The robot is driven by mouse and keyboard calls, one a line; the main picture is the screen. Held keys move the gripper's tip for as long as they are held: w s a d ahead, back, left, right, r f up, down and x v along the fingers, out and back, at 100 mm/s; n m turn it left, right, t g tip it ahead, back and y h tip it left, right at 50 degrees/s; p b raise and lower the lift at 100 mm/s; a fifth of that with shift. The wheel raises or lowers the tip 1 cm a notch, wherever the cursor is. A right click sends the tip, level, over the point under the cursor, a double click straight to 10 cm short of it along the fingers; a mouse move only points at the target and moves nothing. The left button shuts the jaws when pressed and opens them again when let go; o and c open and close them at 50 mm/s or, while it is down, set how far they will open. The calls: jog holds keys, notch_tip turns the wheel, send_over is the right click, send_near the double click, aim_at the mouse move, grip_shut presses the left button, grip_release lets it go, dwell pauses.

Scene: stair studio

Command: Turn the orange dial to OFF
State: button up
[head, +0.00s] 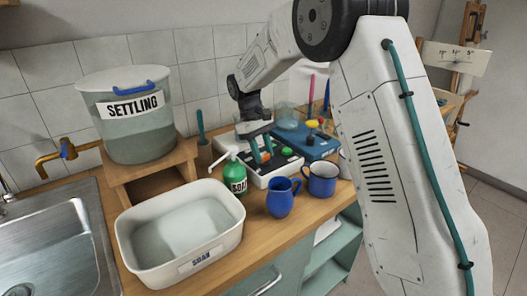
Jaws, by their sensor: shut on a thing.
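My gripper (262,154) reaches down over a white panel (250,177) with a black top at the back of the counter. No OFF mark can be read from here.
A green soap bottle (236,178), a blue jug (281,198) and a blue-grey mug (321,180) stand close in front of the panel. A white basin (140,262), a SETTLING bucket (135,140) on a wooden stand, and a sink (50,245) are to the left.

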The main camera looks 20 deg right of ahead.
dwell(0.4)
jog(key=o, duration=1)
jog(key=shift+r, duration=0.1)
jog(key=v, duration=0.7)
jog(key=shift+w+a+r, duration=0.15)
jog(key=shift+r, duration=0.1)
